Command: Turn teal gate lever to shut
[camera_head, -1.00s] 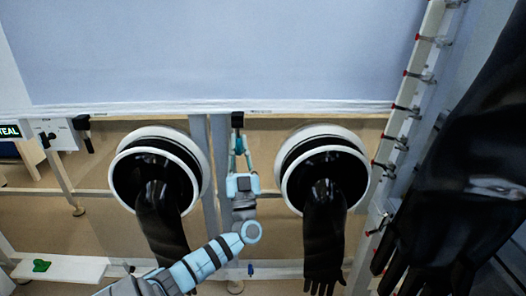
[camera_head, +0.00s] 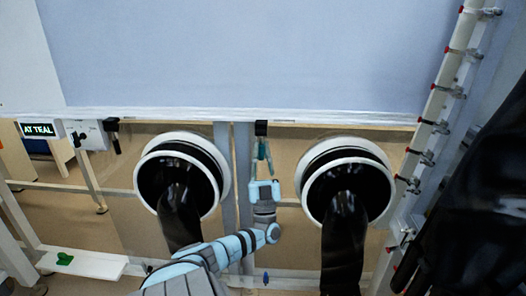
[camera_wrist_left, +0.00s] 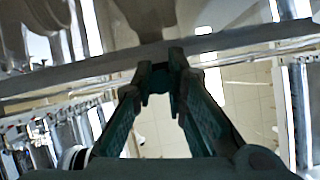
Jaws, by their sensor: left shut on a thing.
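A sign ending in "TEAL" (camera_head: 38,129) hangs at the left in the head view. Beside it is a white box (camera_head: 88,134) with a dark knob. A black handle (camera_head: 112,125) hangs at that box's right side. My left gripper (camera_head: 261,143) points up, shut at a second black handle (camera_head: 261,128) on the panel's lower edge, between the two glove ports. In the left wrist view my left gripper's fingertips (camera_wrist_left: 161,76) are close together, partly hiding what they hold. I cannot tell which handle is the teal gate lever. My right gripper is not in view.
Two round glove ports, left (camera_head: 183,178) and right (camera_head: 346,180), with hanging black gloves flank my left arm. A rail with red-tipped fittings (camera_head: 435,122) and a large black glove (camera_head: 470,210) are at right. A white shelf (camera_head: 85,264) holds a green piece (camera_head: 64,259).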

